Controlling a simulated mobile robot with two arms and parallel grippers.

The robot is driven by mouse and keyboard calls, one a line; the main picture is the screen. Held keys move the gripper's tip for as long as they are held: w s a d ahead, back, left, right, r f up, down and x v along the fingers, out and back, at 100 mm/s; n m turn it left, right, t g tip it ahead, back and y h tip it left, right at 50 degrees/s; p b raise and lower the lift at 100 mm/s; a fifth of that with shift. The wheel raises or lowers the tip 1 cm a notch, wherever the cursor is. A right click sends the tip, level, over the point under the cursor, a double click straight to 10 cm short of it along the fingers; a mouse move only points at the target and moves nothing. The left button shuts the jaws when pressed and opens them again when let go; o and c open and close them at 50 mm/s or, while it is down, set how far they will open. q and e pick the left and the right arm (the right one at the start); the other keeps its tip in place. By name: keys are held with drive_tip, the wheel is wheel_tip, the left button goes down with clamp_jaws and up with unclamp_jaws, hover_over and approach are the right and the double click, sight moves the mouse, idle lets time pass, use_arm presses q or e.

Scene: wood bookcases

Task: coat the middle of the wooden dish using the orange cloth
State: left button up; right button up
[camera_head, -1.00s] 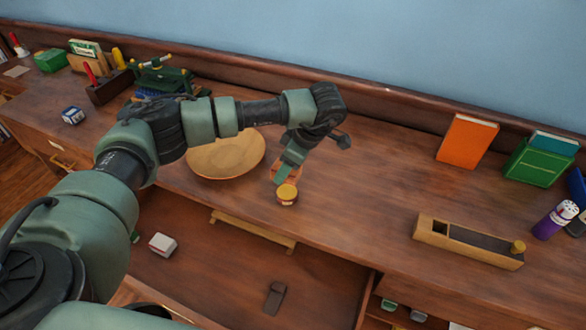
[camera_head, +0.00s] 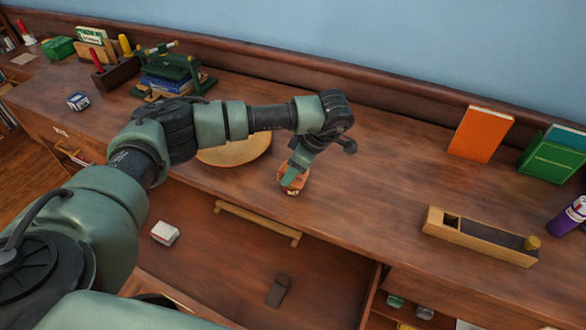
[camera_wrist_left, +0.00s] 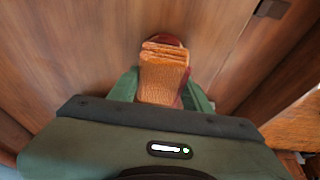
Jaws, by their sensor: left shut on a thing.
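The round wooden dish (camera_head: 236,153) lies on the desk top, its far side hidden behind my left arm. My left gripper (camera_head: 291,177) is to the right of the dish, pointing down, shut on the folded orange cloth (camera_head: 301,180). The cloth also shows between the green fingers in the left wrist view (camera_wrist_left: 163,78). A small tin (camera_head: 292,191) is directly under the cloth, mostly covered by it. Its dark red edge shows beyond the cloth in the left wrist view (camera_wrist_left: 165,40). I cannot tell whether cloth and tin touch. My right gripper is out of view.
A green press-like stand (camera_head: 172,75) is at the back left. The desk between tin and orange book is clear.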

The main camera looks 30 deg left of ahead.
use_arm(q)
drive_tip(key=shift+f+b, duration=0.3)
drive_tip(key=shift+f, duration=0.05)
idle(0.6)
drive_tip(key=shift+f, duration=0.15)
drive_tip(key=shift+f, duration=0.1)
idle(1.2)
drive_tip(key=shift+r+p, duration=0.4)
drive_tip(key=shift+r, duration=0.55)
drive_tip(key=shift+r+p, duration=1.5)
drive_tip(key=shift+r, duration=1.2)
drive_tip(key=shift+f, duration=0.1)
